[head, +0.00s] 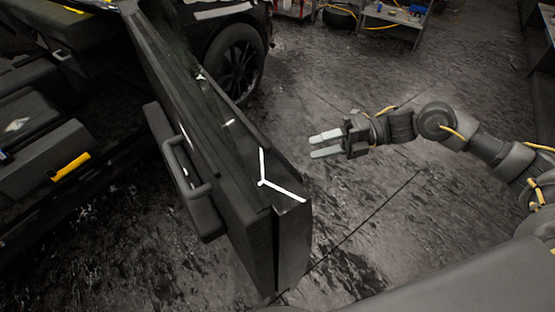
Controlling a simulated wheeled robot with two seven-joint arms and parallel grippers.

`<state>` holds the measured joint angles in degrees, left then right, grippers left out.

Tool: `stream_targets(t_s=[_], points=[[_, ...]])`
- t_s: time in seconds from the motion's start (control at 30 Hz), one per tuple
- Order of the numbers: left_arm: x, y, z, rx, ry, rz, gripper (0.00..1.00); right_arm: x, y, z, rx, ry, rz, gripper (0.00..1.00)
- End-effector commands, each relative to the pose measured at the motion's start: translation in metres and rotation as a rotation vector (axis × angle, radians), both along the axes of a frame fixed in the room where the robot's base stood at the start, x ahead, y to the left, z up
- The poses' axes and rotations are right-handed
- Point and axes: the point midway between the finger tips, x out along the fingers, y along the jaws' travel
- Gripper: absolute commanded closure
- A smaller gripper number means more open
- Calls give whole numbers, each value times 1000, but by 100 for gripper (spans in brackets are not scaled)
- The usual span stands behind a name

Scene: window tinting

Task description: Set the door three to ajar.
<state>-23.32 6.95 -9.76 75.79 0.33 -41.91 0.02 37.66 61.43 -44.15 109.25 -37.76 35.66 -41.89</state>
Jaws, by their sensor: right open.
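A dark car door (240,228) stands swung out from the car, its free edge toward me. A white Y-shaped mark shows near its top corner, and a handle (182,168) is on its left, inner face. I cannot tell from a label whether it is door three. My right gripper (316,146) is open and empty, to the right of the door and apart from it, with its fingers pointing left toward the door. My left gripper is not in view.
The car's dark interior with a seat (45,150) lies left of the door. A wheel (236,62) is behind it. A metal shelf (395,22) and another tyre (339,17) stand at the back. The dark floor (400,220) right of the door is clear.

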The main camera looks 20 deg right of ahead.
Motion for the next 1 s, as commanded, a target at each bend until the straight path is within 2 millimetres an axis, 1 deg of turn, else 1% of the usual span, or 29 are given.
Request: stream_targets(t_s=[0.07,0.17,0.27,0.5,0.7,0.83,1.0], points=[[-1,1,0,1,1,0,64,0,2,0,1,1,0,59],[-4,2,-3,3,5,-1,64,1,11,0,4,1,0,59],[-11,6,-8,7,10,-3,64,3,26,-2,6,1,0,59],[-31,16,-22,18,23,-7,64,7,71,-11,6,2,-2,59],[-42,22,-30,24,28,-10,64,10,96,-17,4,2,-4,59],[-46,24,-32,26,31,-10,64,11,104,-19,4,2,-5,59],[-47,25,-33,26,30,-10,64,12,106,-20,3,2,-6,59]])
